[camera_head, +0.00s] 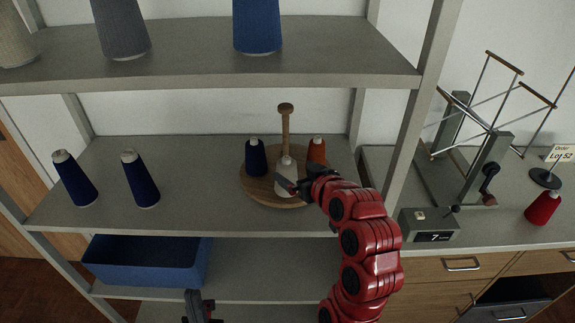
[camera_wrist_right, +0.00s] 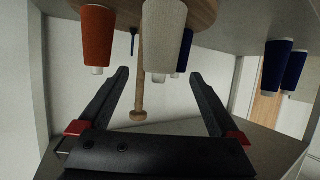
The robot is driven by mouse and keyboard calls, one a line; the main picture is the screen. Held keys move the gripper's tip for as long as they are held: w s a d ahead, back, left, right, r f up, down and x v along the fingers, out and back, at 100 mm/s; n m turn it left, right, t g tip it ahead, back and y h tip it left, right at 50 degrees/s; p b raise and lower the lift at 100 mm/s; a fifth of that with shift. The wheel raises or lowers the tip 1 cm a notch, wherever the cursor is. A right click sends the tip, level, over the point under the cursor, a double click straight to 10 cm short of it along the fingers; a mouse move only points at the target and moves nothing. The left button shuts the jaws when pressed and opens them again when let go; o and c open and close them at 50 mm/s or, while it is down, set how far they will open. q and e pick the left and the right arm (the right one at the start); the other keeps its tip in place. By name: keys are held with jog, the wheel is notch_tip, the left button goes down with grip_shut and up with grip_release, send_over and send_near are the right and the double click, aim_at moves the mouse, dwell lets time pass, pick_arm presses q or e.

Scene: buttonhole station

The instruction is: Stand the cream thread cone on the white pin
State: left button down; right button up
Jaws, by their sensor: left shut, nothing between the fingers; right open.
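The cream thread cone (camera_head: 286,180) stands upright at the front of a round wooden turntable (camera_head: 255,190) on the middle shelf. The right wrist view is upside down and shows the cream cone (camera_wrist_right: 164,38) whole, its narrow white tip (camera_wrist_right: 157,78) clear of the fingers. My right gripper (camera_head: 294,186) is open in front of it; in the right wrist view its fingertips (camera_wrist_right: 158,73) lie either side of the cone's tip, apart from it. I cannot make out the white pin. My left gripper (camera_head: 199,304) is shut and empty, low in front of the shelves.
On the turntable stand a navy cone (camera_head: 256,158), an orange cone (camera_head: 317,151) and a central wooden post (camera_head: 286,125); a thin blue pin (camera_wrist_right: 134,42) shows behind. Two navy cones stand left (camera_head: 75,178). A blue bin (camera_head: 147,264) is below; the upper shelf (camera_head: 200,68) overhangs.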

jog(key=p+v, duration=0.8)
jog(key=p, duration=0.8)
jog(key=shift+s+r+p, duration=0.15)
jog(key=shift+p, duration=0.25)
